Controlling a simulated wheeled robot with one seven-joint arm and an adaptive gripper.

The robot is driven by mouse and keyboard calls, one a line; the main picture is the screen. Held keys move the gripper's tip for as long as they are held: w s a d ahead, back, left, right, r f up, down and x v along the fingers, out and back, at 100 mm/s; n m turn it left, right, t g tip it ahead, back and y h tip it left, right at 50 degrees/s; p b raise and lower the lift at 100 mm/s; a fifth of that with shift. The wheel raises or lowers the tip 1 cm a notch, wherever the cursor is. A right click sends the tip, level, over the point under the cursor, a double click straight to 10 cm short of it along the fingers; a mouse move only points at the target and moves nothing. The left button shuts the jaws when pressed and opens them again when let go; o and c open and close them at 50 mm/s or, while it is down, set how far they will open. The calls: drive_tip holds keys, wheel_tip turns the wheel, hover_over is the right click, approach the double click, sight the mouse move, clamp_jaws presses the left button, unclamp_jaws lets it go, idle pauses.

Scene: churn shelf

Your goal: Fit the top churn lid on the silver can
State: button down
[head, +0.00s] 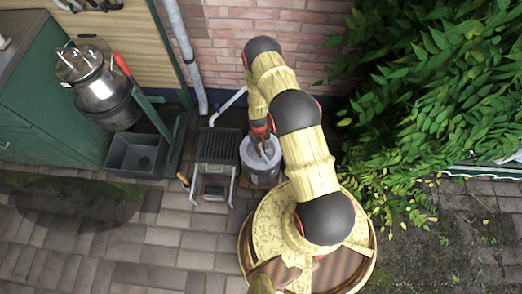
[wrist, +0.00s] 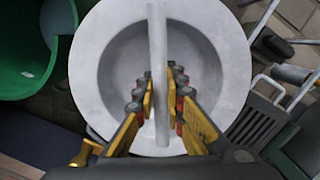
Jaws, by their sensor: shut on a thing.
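The lid is a pale grey round disc with a recessed centre and a straight bar handle across it; it fills the middle of the wrist view (wrist: 88,75). My gripper (wrist: 158,95) is shut on the bar handle, one finger pair on each side. In the head view my gripper (head: 264,146) reaches down onto the lid (head: 250,158), which lies over a grey can-like body (head: 263,179) on the paving. I cannot tell whether the lid touches that body. A shiny silver can (head: 99,92) stands at the left by the green cabinet, with metal fittings on top.
A black-topped metal rack (head: 217,148) stands close left of the lid. A dark grey basin (head: 137,154) is farther left. A brick wall (head: 270,35) is behind, bushes (head: 440,100) at right. A green tub (wrist: 25,55) shows in the wrist view.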

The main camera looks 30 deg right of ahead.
drive_tip(key=shift+w, duration=0.1)
drive_tip(key=c, duration=1.8)
unclamp_jaws()
drive_tip(key=shift+r, duration=0.1)
wheel_tip(320, 180, up, 12)
drive_tip(key=w, duration=0.1)
drive_tip(key=shift+w, duration=0.15)
drive_tip(key=shift+d, duration=0.1)
